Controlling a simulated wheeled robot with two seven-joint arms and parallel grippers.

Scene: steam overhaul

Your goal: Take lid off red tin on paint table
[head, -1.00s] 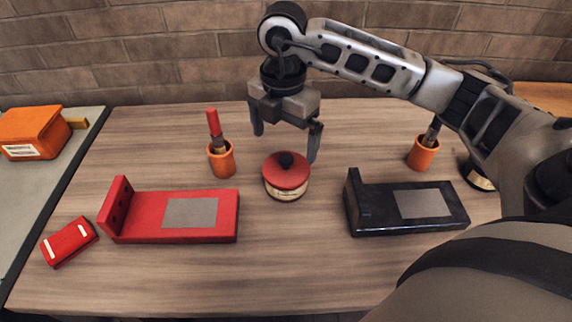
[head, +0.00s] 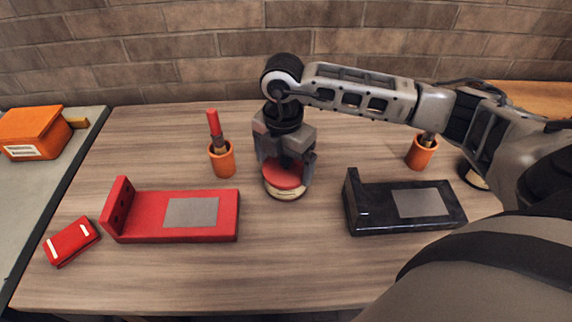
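The red tin (head: 286,193) stands upright in the middle of the wooden paint table (head: 290,270). Its red lid (head: 284,177) is on it; the lid's dark knob is hidden behind my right gripper. My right gripper (head: 286,172) comes down from above, with its fingers at the left and right of the lid. The fingers look spread apart, but I cannot tell whether they touch the lid or knob. My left gripper is not in view.
A red L-shaped stand (head: 180,230) is left of the tin, a black one (head: 400,222) right. Orange cups with brushes stand behind left (head: 222,160) and right (head: 421,153). A small red box (head: 71,241) lies front left; an orange box (head: 33,133) is on the side table. Front middle is clear.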

